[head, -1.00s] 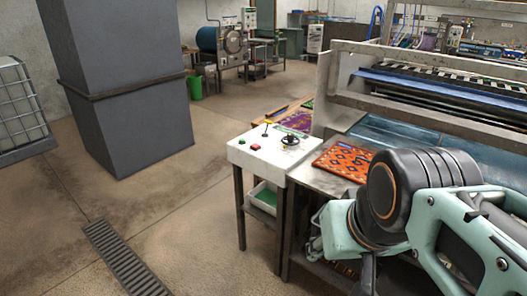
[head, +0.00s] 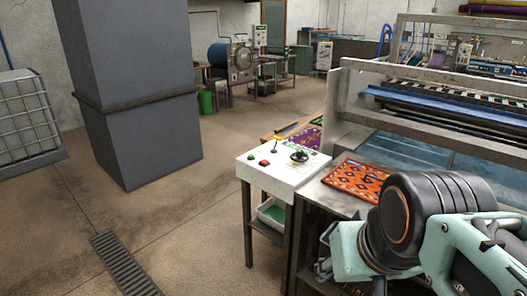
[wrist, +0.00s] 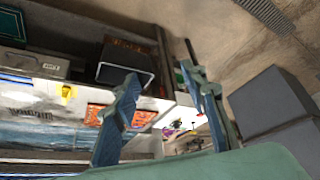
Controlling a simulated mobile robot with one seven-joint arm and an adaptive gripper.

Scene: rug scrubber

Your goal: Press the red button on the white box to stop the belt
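The white box (head: 285,178) is a control panel on dark legs in the middle of the head view. Its red button (head: 264,162) sits on the sloped top, right of a green button (head: 251,156).
An orange patterned rug piece (head: 359,180) lies on the metal table right of the box. A large machine (head: 440,125) stands behind it. A grey pillar (head: 135,105) stands left. The floor (head: 205,215) between pillar and box is clear, with a drain grate (head: 122,265).

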